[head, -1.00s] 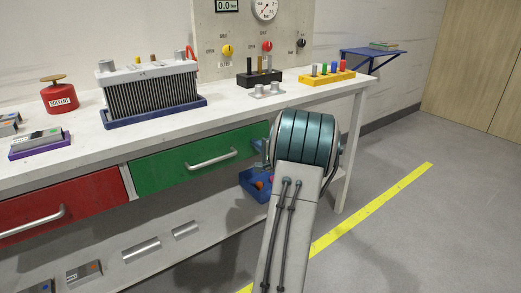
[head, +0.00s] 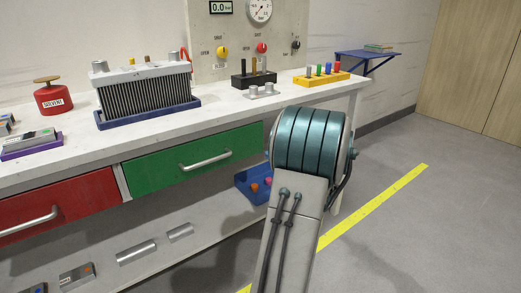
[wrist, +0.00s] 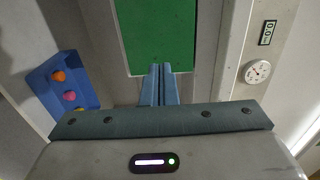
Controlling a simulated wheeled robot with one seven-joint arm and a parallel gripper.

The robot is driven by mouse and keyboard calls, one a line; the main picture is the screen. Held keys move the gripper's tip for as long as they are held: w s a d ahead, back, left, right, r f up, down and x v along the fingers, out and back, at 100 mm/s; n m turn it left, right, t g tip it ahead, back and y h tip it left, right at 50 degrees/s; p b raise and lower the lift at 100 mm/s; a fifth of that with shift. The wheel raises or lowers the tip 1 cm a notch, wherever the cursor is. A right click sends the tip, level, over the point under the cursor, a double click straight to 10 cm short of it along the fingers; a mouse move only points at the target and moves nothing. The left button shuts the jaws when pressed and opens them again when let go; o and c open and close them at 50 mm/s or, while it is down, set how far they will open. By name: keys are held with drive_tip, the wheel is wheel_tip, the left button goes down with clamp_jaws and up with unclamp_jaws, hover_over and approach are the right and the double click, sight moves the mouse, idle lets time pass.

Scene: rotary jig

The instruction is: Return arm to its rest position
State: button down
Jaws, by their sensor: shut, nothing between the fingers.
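My gripper (wrist: 160,84) shows in the wrist view as two blue-grey fingers, closed together and empty. Behind the fingers in that view are the green drawer front (wrist: 160,35) and pale bench surfaces. In the head view my arm, with a ribbed teal joint and grey link, stands at the right in front of the bench. My gripper is hidden there behind the arm.
The white workbench (head: 228,113) carries a finned block in a blue tray (head: 150,115), a solvent can (head: 53,100), a black holder (head: 253,79) and a yellow rack (head: 322,80). A blue bin (head: 251,191) with coloured knobs is below. Open floor lies right.

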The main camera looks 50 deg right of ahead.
drive_tip(key=shift+v, duration=1.9)
drive_tip(key=shift+w+a, duration=0.15)
drive_tip(key=shift+a, duration=0.1)
drive_tip(key=w+a+r+n+g+y+p, duration=0.25)
drive_tip(key=a+r+y+p, duration=0.2)
drive_tip(key=a, duration=0.55)
drive_tip(key=w+a+r+n+g+y+p, duration=0.25)
drive_tip(key=a+r+n+p, duration=0.2)
drive_tip(key=a, duration=0.55)
drive_tip(key=w+a+r+n+g+y+p, duration=0.25)
drive_tip(key=a+r+y+p, duration=0.2)
drive_tip(key=a, duration=0.55)
drive_tip(key=s+a+r+n+g+h+p, duration=0.2)
drive_tip(key=s+a+r+n+g+p, duration=0.25)
drive_tip(key=s+a+p, duration=0.2)
drive_tip(key=s+a+r+n+g+h+p, duration=0.25)
drive_tip(key=s+a+r+p, duration=0.25)
drive_tip(key=a+p, duration=0.25)
drive_tip(key=s+a+r+n+h+p, duration=0.1)
drive_tip(key=s+r+n+h+p, duration=0.2)
drive_tip(key=r, duration=0.4)
drive_tip(key=n+p, duration=0.1)
drive_tip(key=p, duration=0.1)
drive_tip(key=shift+s+r+p, duration=0.15)
drive_tip(key=shift+s+p, duration=0.15)
drive_tip(key=shift+p, duration=0.1)
